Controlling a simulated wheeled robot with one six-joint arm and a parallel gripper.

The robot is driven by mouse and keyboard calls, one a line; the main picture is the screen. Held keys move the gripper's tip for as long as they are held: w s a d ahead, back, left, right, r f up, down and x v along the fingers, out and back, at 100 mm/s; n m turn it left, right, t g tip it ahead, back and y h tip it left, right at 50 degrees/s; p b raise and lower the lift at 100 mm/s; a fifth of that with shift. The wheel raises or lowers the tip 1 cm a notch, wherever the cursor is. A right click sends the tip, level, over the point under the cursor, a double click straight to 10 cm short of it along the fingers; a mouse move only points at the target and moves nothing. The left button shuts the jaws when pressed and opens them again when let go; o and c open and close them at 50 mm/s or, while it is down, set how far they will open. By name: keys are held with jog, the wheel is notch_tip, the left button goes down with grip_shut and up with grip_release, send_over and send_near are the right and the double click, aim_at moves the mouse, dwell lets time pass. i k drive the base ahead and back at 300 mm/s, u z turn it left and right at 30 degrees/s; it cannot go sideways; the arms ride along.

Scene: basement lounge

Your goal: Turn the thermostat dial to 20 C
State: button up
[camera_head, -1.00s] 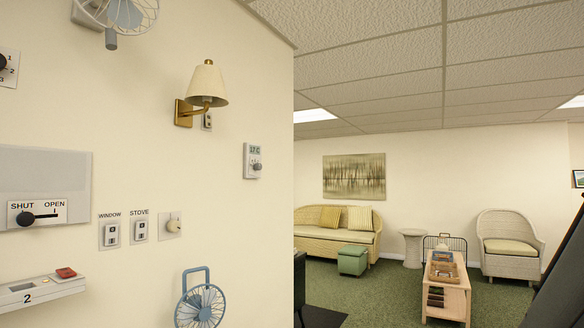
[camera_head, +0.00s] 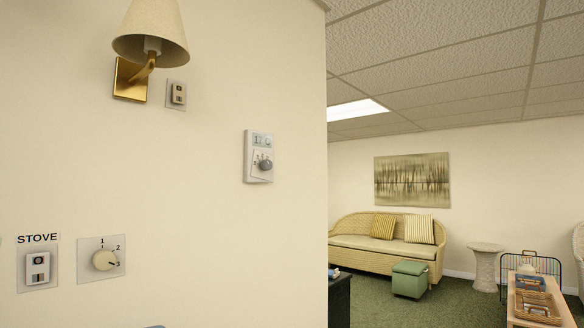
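The thermostat (camera_head: 258,156) is a small white box on the cream wall, near the wall's right end. Its display at the top seems to read 17 C. Below the display is a round grey dial (camera_head: 265,165) with small marks beside it, too small to read surely. Nothing touches the dial. My gripper is not in view.
A wall lamp (camera_head: 152,35) juts out at the upper left, above a small switch (camera_head: 178,94). A STOVE switch (camera_head: 38,268) and a numbered cream knob (camera_head: 104,260) are lower left. Past the wall's corner lie a wicker sofa (camera_head: 350,245), green ottoman (camera_head: 409,279) and low table (camera_head: 540,300).

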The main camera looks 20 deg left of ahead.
aim_at(265, 165)
jog(key=i, duration=1.05)
jog(key=u, duration=1.8)
